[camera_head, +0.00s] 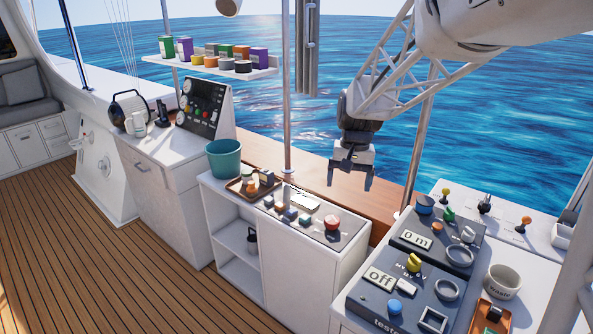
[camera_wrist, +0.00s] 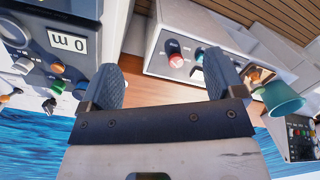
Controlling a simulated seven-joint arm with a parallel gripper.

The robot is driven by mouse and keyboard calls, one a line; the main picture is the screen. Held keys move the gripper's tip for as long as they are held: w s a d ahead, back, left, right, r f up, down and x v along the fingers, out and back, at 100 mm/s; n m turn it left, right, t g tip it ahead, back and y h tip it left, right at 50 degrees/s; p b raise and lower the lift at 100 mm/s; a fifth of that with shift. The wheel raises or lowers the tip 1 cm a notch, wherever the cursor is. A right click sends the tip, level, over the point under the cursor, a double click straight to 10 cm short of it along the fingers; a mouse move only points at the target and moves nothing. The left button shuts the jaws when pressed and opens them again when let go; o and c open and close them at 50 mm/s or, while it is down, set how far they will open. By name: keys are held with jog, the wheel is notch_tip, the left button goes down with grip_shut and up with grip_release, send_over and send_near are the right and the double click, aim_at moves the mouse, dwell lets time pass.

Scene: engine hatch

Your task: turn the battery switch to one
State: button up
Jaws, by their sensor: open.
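A round red knob (camera_head: 332,222) sits at the right end of the dark panel on top of the middle white cabinet. It looks like the battery switch, but its marks are too small to read, so I cannot tell its setting. The red knob also shows in the wrist view (camera_wrist: 176,61), beyond the gap between my fingers. My gripper (camera_head: 351,182) hangs open and empty with its fingers downward, above and slightly right of the knob in the head view. Both fingers of my gripper (camera_wrist: 163,80) are spread in the wrist view and touch nothing.
Several small knobs or switches (camera_head: 291,214) line the panel left of the red knob. A brown tray (camera_head: 236,190) and a teal bucket (camera_head: 224,160) stand further left. A metal pole (camera_head: 287,110) rises behind the cabinet.

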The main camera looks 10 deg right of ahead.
jog(key=w+d+f+m+g, duration=0.1)
jog(key=w+f, duration=0.4)
jog(key=w, duration=0.3)
jog(key=w+d+f+m+g, duration=0.1)
jog(key=w+f, duration=0.5)
jog(key=w, duration=0.2)
jog(key=g+y, duration=0.1)
send_near(332, 219)
jog(key=shift+s+f+m, duration=0.4)
jog(key=shift+f, duration=0.1)
jog(key=shift+w+d+f, duration=0.1)
jog(key=shift+w+f, duration=0.2)
jog(key=shift+f, duration=0.25)
jog(key=shift+f, duration=0.1)
jog(key=shift+x, duration=3.8)
jog(key=shift+s, duration=0.1)
jog(key=shift+c, duration=0.2)
jog(key=c, duration=0.9)
